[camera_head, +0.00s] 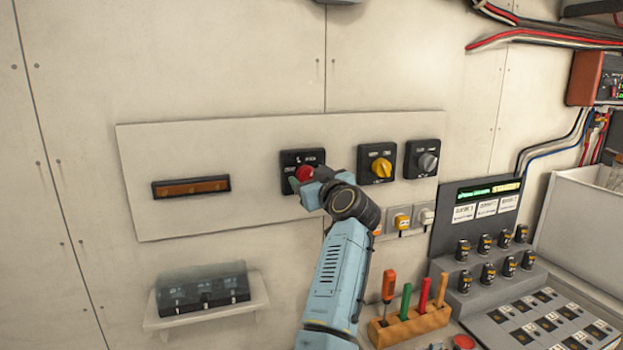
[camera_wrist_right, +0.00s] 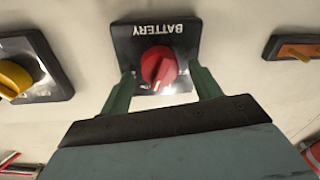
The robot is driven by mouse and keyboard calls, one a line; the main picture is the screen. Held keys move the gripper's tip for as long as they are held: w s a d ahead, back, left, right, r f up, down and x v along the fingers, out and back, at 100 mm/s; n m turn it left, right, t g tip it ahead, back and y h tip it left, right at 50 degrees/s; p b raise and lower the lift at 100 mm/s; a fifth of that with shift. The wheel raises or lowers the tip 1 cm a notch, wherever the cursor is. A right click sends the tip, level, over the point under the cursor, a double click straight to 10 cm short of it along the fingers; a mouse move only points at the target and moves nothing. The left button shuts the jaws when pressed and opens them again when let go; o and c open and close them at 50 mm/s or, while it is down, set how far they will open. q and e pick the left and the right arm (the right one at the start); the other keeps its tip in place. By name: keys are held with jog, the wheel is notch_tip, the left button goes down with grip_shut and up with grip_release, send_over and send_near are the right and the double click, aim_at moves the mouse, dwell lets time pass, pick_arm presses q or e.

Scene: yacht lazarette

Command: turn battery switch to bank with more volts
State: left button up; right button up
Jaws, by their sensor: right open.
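The battery switch is a black square plate with a red knob (camera_head: 304,173) on the white wall panel in the head view. In the right wrist view the plate reads BATTERY upside down, and the red knob (camera_wrist_right: 159,68) sits at its middle. My right gripper (camera_head: 307,184) is at the red knob. In the wrist view its two fingers (camera_wrist_right: 160,88) are open, one on each side of the knob, with gaps between. A panel with green-lit displays (camera_head: 488,191) is at the right; its figures are too small to read. My left gripper is not in view.
A yellow knob (camera_head: 381,168) and a grey knob (camera_head: 427,162) are right of the battery switch. A wooden rack (camera_head: 411,325) with coloured-handled tools stands below. A clear-covered box (camera_head: 203,289) sits on a shelf at lower left.

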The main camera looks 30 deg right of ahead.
jog(key=c, duration=1)
jog(key=shift+o, duration=0.2)
jog(key=shift+n, duration=1.1)
jog(key=shift+n+p, duration=0.45)
jog(key=shift+n, duration=0.35)
jog(key=shift+a+n+g+p, duration=0.15)
jog(key=shift+n+g+p, duration=0.15)
jog(key=shift+n+p, duration=1.7)
jog(key=shift+n+b, duration=0.35)
jog(key=shift+n, duration=0.15)
